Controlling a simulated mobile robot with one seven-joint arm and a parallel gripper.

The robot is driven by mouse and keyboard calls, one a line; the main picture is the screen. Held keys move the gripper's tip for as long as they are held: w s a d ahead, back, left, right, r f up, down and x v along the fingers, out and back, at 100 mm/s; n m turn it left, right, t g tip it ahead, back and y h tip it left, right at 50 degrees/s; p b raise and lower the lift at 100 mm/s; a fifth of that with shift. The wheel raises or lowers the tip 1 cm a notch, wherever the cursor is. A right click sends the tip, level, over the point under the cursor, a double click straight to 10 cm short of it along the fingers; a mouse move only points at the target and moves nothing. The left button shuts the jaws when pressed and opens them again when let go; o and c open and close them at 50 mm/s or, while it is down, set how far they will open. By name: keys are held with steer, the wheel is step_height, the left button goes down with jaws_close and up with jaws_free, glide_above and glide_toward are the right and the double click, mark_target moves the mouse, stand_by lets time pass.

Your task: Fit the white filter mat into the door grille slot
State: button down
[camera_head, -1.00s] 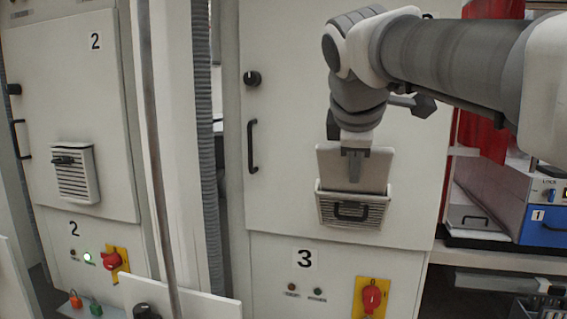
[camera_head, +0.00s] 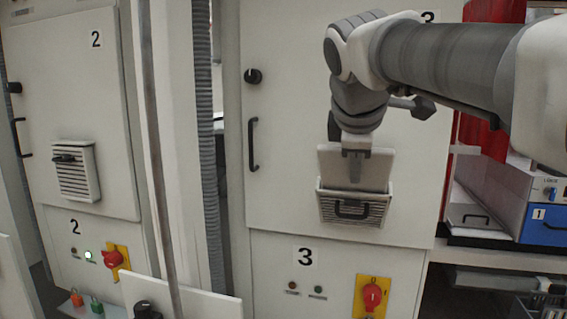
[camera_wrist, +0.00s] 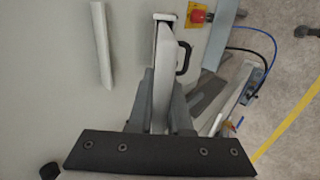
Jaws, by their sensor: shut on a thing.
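The white filter mat (camera_head: 376,172) is a flat pale panel standing upright at the door 3 grille (camera_head: 335,210). Its lower edge is hidden behind the grille's front rim, and most of the mat shows above it. In the wrist view the mat (camera_wrist: 164,75) shows edge-on, with its far end at the narrow opening of the grille housing (camera_wrist: 166,18). My gripper (camera_head: 355,178) is shut on the mat's upper part from above. In the wrist view its fingers (camera_wrist: 161,108) lie on either side of the mat. How deep the mat sits is hidden.
Door 3 has a black handle (camera_head: 253,144) and a knob (camera_head: 253,76) left of the grille. A red switch on a yellow plate (camera_head: 372,296) is below. Door 2's grille (camera_head: 76,178) is at left. A shelf with a blue box (camera_head: 545,227) is at right.

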mark_target(354, 193)
steer(key=shift+b+x, duration=1.15)
steer(key=shift+x, duration=2.75)
steer(key=c, duration=0.8)
jaws_free()
steer(key=shift+o, duration=0.2)
steer(key=shift+s+f, duration=0.1)
steer(key=v, duration=1.7)
steer(key=shift+s+r, duration=0.15)
steer(key=shift+r, duration=0.2)
steer(key=s+f+m+y+b, duration=0.1)
steer(key=s+f+m, duration=0.3)
steer(key=f, duration=0.7)
steer(key=s+d+f+m+g+b, duration=0.1)
steer(key=s+f+m, duration=0.4)
steer(key=f, duration=0.7)
steer(key=s+f+m+g+y+b, duration=0.1)
steer(key=s+f+m, duration=0.4)
steer(key=f, duration=0.7)
steer(key=shift+s+d+f+y, duration=0.2)
steer(key=shift+s+d+y, duration=0.05)
steer(key=shift+y, duration=0.05)
